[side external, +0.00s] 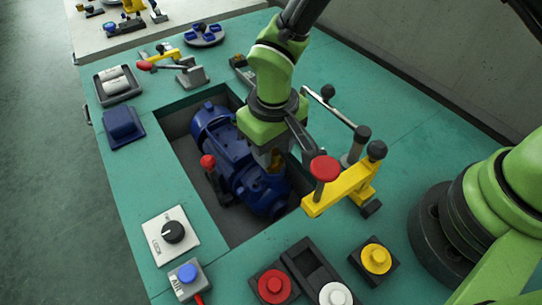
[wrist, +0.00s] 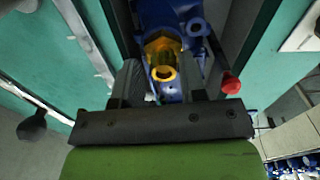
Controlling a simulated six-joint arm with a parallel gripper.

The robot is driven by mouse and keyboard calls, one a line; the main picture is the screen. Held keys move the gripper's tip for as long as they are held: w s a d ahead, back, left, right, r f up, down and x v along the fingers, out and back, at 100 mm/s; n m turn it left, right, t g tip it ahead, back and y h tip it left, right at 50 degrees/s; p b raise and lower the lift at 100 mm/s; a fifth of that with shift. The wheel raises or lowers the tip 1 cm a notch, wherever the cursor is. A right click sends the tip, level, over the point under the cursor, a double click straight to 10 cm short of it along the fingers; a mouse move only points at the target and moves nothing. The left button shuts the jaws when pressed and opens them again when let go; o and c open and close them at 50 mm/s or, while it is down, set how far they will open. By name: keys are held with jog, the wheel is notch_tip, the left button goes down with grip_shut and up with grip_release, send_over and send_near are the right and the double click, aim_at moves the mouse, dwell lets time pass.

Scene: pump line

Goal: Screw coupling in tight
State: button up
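The blue pump (side external: 232,150) lies in the recessed bay of the green bench. My gripper (side external: 268,160) points down over this end of the pump. In the wrist view my gripper (wrist: 168,86) has its dark fingers apart, on either side of the yellow part, with gaps visible. The fingertips are partly hidden in the side view.
A yellow clamp (side external: 340,190) with a red knob stands close right of my gripper. A red-knobbed lever (side external: 208,162) rises left of the pump. A rotary switch (side external: 172,232), blue button (side external: 187,274) and red button (side external: 273,286) line the front.

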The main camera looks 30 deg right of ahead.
aim_at(273, 152)
jog(key=r+m, duration=0.2)
jog(key=m, duration=0.1)
jog(key=r+m, duration=0.1)
jog(key=shift+s+a+r, duration=0.35)
jog(key=shift+a+r, duration=0.05)
jog(key=shift+d+r, duration=0.1)
jog(key=shift+r, duration=0.3)
jog(key=d+r+m+t+y, duration=0.1)
jog(key=d+r, duration=0.4)
jog(key=r, duration=0.5)
jog(key=s+d+r+t+y, duration=0.1)
jog(key=s+d+r+t, duration=0.5)
jog(key=s+d+r, duration=0.5)
jog(key=shift+s+r, duration=0.2)
jog(key=shift+s, duration=1.15)
